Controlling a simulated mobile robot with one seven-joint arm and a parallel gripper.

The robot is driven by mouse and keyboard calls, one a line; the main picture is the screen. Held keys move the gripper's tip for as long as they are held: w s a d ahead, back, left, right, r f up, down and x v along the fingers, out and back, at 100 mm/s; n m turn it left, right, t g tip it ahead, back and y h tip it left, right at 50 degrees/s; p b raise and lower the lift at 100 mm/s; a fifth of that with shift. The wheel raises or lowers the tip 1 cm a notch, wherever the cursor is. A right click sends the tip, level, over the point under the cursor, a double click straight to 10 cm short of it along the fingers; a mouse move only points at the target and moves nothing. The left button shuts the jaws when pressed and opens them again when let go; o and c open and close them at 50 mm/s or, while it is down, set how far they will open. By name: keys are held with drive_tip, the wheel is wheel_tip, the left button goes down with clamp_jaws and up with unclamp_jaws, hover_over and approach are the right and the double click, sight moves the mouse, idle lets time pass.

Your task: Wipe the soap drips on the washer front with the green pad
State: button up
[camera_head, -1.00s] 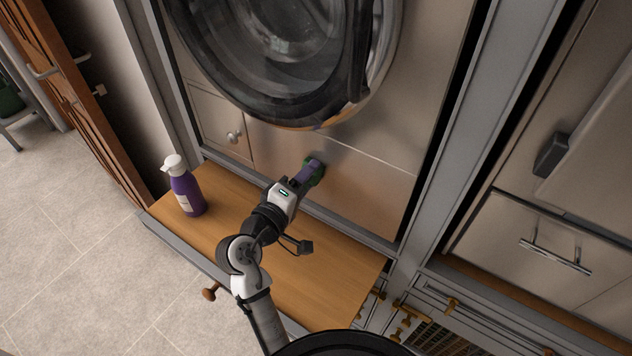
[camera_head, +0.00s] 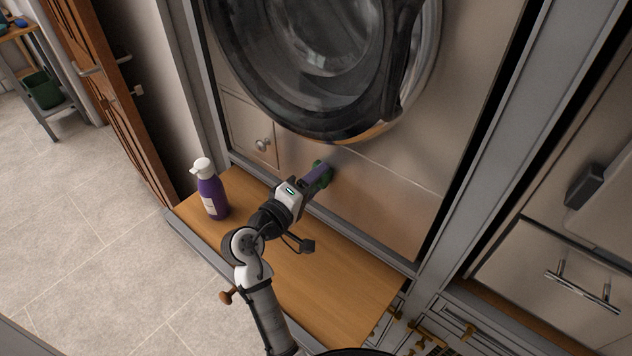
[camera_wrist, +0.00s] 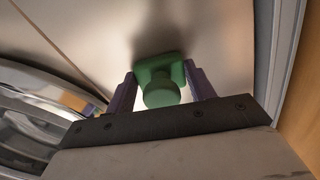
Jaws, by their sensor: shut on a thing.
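My gripper (camera_head: 318,177) is shut on the green pad (camera_head: 323,180), low in front of the washer front (camera_head: 375,197) and below the round door. In the wrist view the green pad (camera_wrist: 160,90) shows a round knob between my two purple fingers (camera_wrist: 160,93), with its flat plate toward the washer panel. The plate looks close to or against the panel; I cannot tell whether it touches. I cannot make out any soap drips on the panel; the pad and gripper hide part of it.
A purple pump bottle (camera_head: 211,190) stands at the left end of the wooden bench top (camera_head: 335,283). The washer door (camera_head: 330,60) bulges out above my gripper. A small round knob (camera_head: 263,144) sticks out left of it. The bench right of my arm is clear.

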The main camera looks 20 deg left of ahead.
drive_tip(key=shift+v, duration=3)
drive_tip(key=shift+a+f, duration=0.1)
drive_tip(key=shift+f, duration=0.05)
drive_tip(key=shift+p+v, duration=0.35)
drive_tip(key=shift+v, duration=1.1)
